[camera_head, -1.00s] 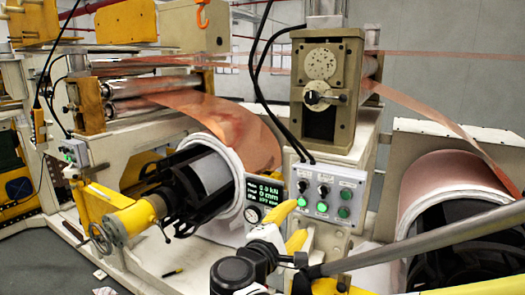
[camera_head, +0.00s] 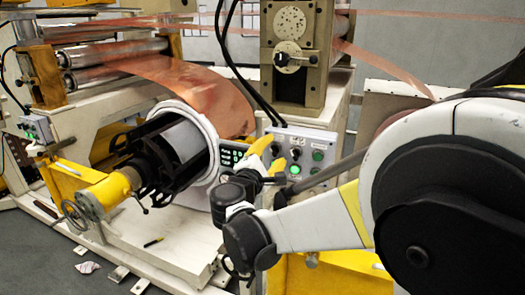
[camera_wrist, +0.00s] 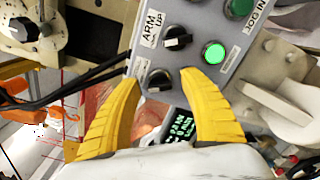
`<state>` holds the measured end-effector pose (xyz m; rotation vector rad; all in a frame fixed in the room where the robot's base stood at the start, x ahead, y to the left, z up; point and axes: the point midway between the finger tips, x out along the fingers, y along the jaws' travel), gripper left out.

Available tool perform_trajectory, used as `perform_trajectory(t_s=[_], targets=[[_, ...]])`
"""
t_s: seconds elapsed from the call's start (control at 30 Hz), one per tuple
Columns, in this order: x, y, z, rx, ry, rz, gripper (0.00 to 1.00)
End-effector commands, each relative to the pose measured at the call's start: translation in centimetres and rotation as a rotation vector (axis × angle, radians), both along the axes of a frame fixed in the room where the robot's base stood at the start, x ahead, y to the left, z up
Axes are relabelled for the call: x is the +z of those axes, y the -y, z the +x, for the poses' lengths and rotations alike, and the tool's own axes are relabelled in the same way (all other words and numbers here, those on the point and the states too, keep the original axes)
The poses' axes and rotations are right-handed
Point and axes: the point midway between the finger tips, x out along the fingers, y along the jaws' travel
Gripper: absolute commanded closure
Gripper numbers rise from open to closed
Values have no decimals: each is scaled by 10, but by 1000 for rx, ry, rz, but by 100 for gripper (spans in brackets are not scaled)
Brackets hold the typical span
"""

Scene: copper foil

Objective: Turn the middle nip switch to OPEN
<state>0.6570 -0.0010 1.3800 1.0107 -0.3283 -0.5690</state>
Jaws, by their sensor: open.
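The grey control panel (camera_head: 331,145) stands below the tan roller box, with black rotary switches and green buttons. In the wrist view, one black switch (camera_wrist: 158,80) lies between the yellow fingertips of my gripper (camera_wrist: 160,77). Its label is mostly hidden, and I cannot tell whether the fingers touch it. Another switch (camera_wrist: 176,38) beside it is by the label "ARM UP". I cannot read any "nip" or "OPEN" label. In the head view my gripper (camera_head: 274,150) is open in front of the panel's left part.
A lit green button (camera_wrist: 214,53) is right of the switches. A larger rotary handle (camera_head: 290,59) is on the tan box (camera_head: 317,70).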

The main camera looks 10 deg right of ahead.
Motion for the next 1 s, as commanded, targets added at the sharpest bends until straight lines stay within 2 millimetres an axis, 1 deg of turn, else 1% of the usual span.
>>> perform_trajectory(t_s=[0.17, 0.2, 0.27, 0.3, 0.33, 0.37, 0.73, 1.0], targets=[[0, 0, 0, 0, 0, 0, 50], [0, 0, 0, 0, 0, 0, 57], [0, 0, 0, 0, 0, 0, 75], [0, 0, 0, 0, 0, 0, 88], [0, 0, 0, 0, 0, 0, 97], [0, 0, 0, 0, 0, 0, 100], [0, 0, 0, 0, 26, 36, 100], [-1, 0, 0, 0, 127, 175, 100]])
